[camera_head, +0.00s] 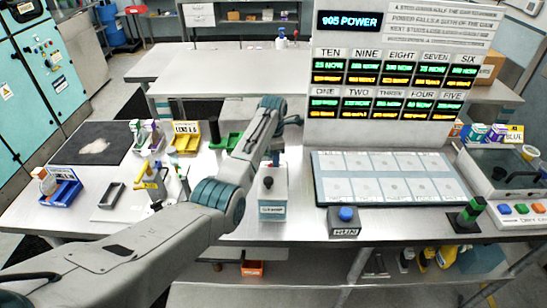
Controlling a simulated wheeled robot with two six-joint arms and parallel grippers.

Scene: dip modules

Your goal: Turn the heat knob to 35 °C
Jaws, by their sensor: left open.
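A small white box (273,197) stands at the table's front edge, centre, with a dark round knob (268,182) on it. It looks like the heat control. Its front label is too small to read, so I cannot tell the knob's setting. My left arm reaches in from the lower left and bends over at the wrist above the box. My left gripper (273,160) points down just above and behind the knob, open; its fingers are small and partly hidden. I cannot tell if it touches the knob. My right gripper is not in view.
A blue RUN button (346,214) and a pale panel of cells (390,178) stand right of the box, before a display board (395,75). A black-green post (468,214) stands farther right. Bins, including a blue one (62,190), and a dark mat (92,143) lie left.

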